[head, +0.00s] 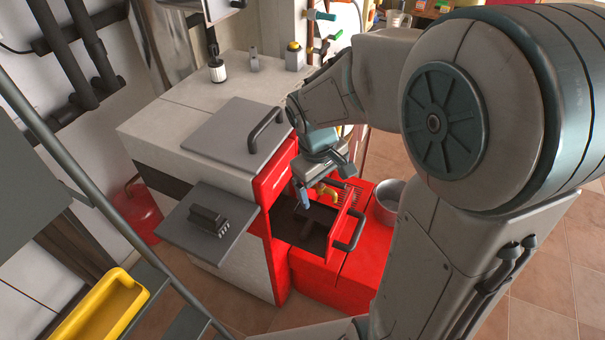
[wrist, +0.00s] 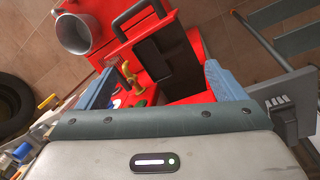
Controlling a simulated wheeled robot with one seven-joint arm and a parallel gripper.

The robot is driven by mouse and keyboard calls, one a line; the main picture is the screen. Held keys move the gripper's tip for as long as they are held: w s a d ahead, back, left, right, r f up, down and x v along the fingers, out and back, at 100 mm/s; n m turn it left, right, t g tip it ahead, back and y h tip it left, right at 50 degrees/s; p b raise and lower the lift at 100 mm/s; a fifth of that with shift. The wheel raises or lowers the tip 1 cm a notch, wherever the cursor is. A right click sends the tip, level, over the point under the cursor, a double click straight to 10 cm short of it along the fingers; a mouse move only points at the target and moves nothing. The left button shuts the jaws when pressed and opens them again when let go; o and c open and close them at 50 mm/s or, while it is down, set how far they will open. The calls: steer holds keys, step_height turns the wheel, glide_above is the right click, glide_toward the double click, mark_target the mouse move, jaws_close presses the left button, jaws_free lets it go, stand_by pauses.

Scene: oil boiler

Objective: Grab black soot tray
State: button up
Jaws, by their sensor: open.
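A dark, flat, tray-like piece, apparently the black soot tray (head: 300,228), sits in the open red front of the boiler. It also shows in the wrist view (wrist: 181,78), between my fingers in the picture. A black bar-like part lies along it, but its exact shape is hard to make out. My gripper (head: 324,186) is above this opening, pointing down, with its blue fingers spread wide. In the wrist view my gripper (wrist: 162,84) is open and empty, apart from the tray. Part of the tray is hidden by the red boiler walls.
A red panel with a black handle (head: 352,231) borders the opening. A yellow part (head: 326,190) is close beside my fingers. A metal bucket (head: 387,203) stands right of the opening. A grey door (head: 195,235) juts out at left; a yellow container (head: 100,308) is lower left.

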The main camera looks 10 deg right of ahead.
mark_target(307, 227)
steer(key=w+a+f+n+g, duration=0.1)
steer(key=w+a+f+n, duration=0.1)
steer(key=w+f+n, duration=0.3)
steer(key=w+a+f, duration=0.2)
steer(key=w+f, duration=0.1)
steer(key=f, duration=0.4)
steer(key=shift+y, duration=0.3)
steer(key=f, duration=0.4)
steer(key=s+d+f+b, duration=0.1)
steer(key=f, duration=0.8)
steer(key=shift+s+d+f, duration=0.15)
steer(key=shift+d, duration=0.25)
steer(key=c, duration=1.3)
